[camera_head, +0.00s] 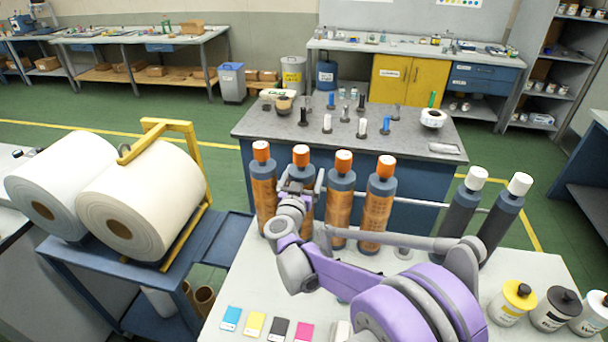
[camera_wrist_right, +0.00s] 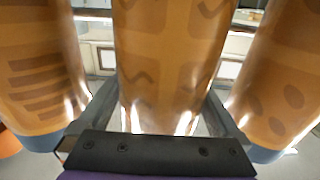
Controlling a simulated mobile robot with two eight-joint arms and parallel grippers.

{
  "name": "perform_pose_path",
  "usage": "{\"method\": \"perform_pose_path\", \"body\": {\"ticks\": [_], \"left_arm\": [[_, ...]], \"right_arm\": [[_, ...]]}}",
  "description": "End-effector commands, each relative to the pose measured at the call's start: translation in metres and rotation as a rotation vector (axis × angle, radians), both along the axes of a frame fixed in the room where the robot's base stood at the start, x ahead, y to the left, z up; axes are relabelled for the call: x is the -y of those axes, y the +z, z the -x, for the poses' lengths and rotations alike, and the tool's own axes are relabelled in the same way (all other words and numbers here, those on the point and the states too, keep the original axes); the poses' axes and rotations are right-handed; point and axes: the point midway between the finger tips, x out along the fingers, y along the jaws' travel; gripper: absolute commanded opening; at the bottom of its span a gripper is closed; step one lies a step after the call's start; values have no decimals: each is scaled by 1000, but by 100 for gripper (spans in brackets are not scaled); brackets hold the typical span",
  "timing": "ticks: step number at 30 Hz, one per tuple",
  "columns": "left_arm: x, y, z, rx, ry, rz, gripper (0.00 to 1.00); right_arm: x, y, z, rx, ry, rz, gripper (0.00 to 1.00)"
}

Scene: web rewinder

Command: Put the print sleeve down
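Several orange-brown print sleeves with blue-grey upper parts and orange caps stand upright in a row on the near table. My right gripper (camera_head: 300,188) reaches the second sleeve from the left (camera_head: 304,207), partly hiding it. In the right wrist view this sleeve (camera_wrist_right: 165,65) is upright between the two fingers of the gripper (camera_wrist_right: 162,105), which appear to touch its sides. Its lower end is hidden by the gripper. A striped sleeve (camera_wrist_right: 38,75) is close on the left and a dotted one (camera_wrist_right: 275,80) on the right. My left gripper is not in view.
Two dark cylinders with white caps (camera_head: 462,205) stand right of the row. Ink jars (camera_head: 511,303) and colour cards (camera_head: 255,323) lie along the near table (camera_head: 235,290). White rolls (camera_head: 140,200) sit on a blue cart at left. A workbench (camera_head: 270,125) stands behind.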

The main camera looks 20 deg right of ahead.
Motion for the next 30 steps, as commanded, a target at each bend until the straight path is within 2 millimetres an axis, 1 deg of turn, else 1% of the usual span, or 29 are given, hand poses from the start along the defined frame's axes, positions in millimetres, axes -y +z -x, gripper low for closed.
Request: {"method": "perform_pose_path", "body": {"ticks": [9,11,14,21,24,27,30], "left_arm": [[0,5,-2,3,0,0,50],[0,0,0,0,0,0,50],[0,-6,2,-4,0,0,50],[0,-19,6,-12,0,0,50],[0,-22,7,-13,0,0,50],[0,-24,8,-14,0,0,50],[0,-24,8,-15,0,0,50]], "right_arm": [[-1,5,1,1,1,0,100],[-7,3,8,0,2,0,100],[-18,1,22,-2,3,-1,100],[-50,1,65,-2,5,-1,100],[-60,1,79,-1,4,-1,100],[-67,2,88,-1,3,-1,100],[-71,2,94,0,1,0,100]]}}
